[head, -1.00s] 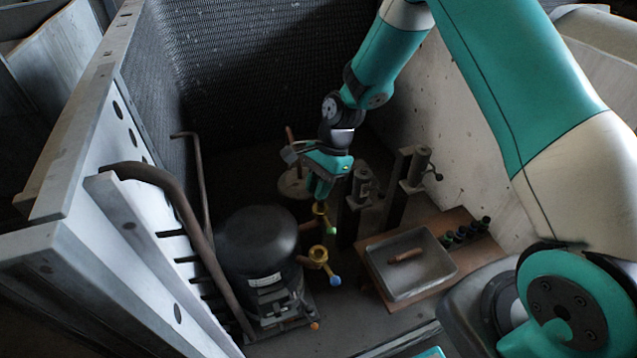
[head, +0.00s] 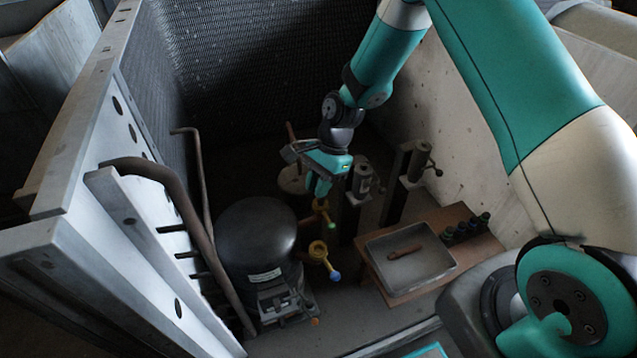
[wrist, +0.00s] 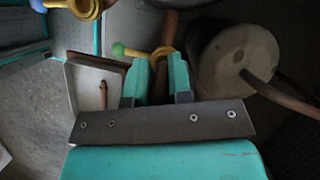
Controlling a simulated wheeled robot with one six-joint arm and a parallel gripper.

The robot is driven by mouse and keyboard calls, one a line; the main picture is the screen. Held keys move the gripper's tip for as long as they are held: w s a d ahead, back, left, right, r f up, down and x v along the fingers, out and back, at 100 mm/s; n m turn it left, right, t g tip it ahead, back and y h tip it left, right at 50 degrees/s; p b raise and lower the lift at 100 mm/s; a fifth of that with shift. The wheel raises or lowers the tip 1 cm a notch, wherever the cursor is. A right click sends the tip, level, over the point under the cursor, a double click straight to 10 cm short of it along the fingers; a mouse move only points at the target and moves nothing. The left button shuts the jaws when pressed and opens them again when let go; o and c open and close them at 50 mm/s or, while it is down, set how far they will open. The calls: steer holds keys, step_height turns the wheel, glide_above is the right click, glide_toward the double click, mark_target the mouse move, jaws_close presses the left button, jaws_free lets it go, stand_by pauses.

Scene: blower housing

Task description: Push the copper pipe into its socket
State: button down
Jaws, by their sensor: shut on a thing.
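My gripper (head: 319,192) points down just above a brass fitting (head: 323,207) with a green knob, beside the black compressor (head: 257,240). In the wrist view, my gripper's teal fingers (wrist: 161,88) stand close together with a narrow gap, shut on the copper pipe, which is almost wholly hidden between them. The brass fitting's ring (wrist: 161,53) shows right past the fingertips, with a brown stub (wrist: 169,28) behind it. I cannot tell how deep the pipe sits in a socket. A second brass fitting (head: 318,251) with a blue knob is nearer.
A grey tray (head: 392,290) holding a short copper piece (head: 405,251) lies on a wooden board at the right. Two dark upright clamp posts (head: 352,205) (head: 398,190) stand right of my gripper. A round disc (head: 292,181) with a rising pipe is behind it. Bent pipes (head: 183,205) run at left.

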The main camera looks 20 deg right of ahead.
steer(key=shift+f, duration=0.25)
steer(key=shift+f, duration=0.25)
steer(key=shift+f, duration=0.1)
stand_by(1.1)
steer(key=shift+c, duration=2.4)
jaws_free()
steer(key=shift+p, duration=0.3)
steer(key=shift+r+p, duration=3.35)
steer(key=shift+r, duration=0.2)
